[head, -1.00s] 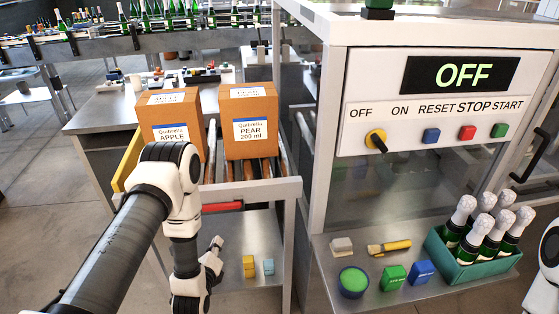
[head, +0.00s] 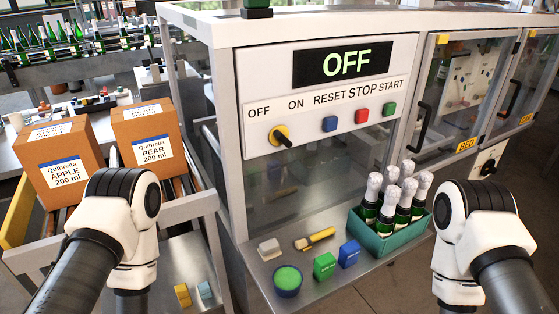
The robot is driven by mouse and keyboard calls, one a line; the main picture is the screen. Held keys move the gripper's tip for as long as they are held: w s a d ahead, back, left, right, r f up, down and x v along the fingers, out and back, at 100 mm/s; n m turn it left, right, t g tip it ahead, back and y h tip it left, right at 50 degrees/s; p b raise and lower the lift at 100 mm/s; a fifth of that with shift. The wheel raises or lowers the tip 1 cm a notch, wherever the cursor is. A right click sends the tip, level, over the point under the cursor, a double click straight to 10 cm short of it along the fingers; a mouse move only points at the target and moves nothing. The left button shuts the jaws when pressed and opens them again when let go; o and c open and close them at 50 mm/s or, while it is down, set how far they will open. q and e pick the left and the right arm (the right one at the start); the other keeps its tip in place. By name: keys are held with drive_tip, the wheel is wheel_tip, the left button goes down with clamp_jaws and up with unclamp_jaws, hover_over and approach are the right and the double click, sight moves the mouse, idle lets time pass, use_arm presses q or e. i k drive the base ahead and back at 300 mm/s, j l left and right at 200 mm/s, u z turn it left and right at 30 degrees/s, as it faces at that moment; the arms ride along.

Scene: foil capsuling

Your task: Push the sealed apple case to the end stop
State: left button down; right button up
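The apple case (head: 58,160), a brown carton labelled Quibrella APPLE 200 ml, stands upright on the roller conveyor (head: 179,188) at the left. The pear case (head: 147,137) stands just right of it, with a narrow gap between. My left arm reaches up in front of the conveyor, below the two cases. Its gripper is hidden below the white wrist links. My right arm stands at the right, in front of the machine, and its gripper is also out of sight.
A yellow rail (head: 18,212) edges the conveyor's left side. The machine panel (head: 333,95) reads OFF. On its shelf stand a green crate (head: 389,243) of foil-topped bottles, a green-filled tub (head: 287,280), a brush (head: 315,239) and small boxes (head: 325,265).

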sight(59, 158)
drive_tip(key=k+j+u, duration=0.1)
drive_tip(key=u, duration=0.95)
drive_tip(key=k+j, duration=0.05)
drive_tip(key=k, duration=0.05)
